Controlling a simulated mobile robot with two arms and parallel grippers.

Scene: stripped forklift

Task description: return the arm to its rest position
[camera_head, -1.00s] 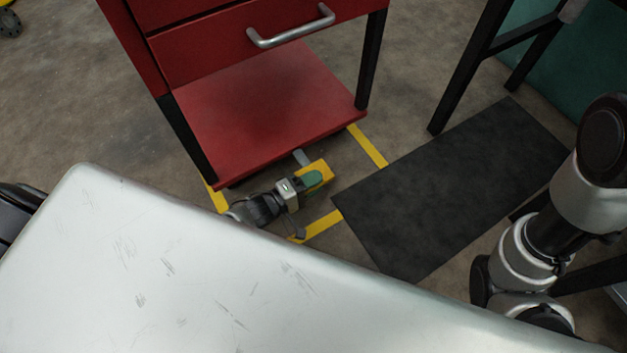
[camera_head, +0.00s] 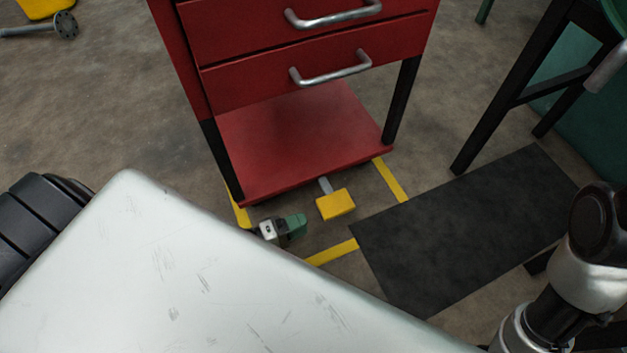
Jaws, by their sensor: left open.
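A yellow block with a short grey bar (camera_head: 336,204) sits just in front of the cabinet's lower shelf. Parts of my other arm (camera_head: 575,270) show at the right edge. My right gripper is out of view.
A red cabinet (camera_head: 310,90) with silver handles and black legs stands ahead. A white scratched surface (camera_head: 170,290) fills the lower left. A black mat (camera_head: 465,230) and yellow floor lines (camera_head: 392,180) lie on the floor. A dark-legged stand (camera_head: 510,90) is at the right.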

